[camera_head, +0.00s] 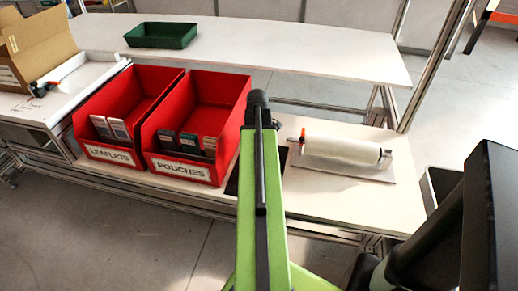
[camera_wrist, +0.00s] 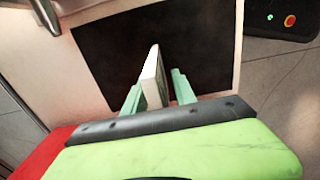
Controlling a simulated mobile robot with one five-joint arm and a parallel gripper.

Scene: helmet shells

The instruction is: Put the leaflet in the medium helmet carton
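In the wrist view, my gripper (camera_wrist: 156,80) has its two pale green fingers on either side of a thin white and grey leaflet (camera_wrist: 152,72). It looks shut on the leaflet, which points out past the fingertips above a black mat (camera_wrist: 205,45). In the head view my green arm hides the gripper and this leaflet. An open brown carton (camera_head: 38,45) stands at the upper left; its size label is not readable. The red bin marked LEAFLETS (camera_head: 108,154) holds a few more leaflets (camera_head: 110,128) at its front.
A red bin marked POUCHES (camera_head: 182,168) stands beside the leaflet bin, with several small packs. A green tray (camera_head: 161,35) sits on the back table (camera_head: 290,45), which is otherwise mostly clear. A film roll (camera_head: 341,152) lies on the right. A tape dispenser (camera_head: 42,88) is near the carton.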

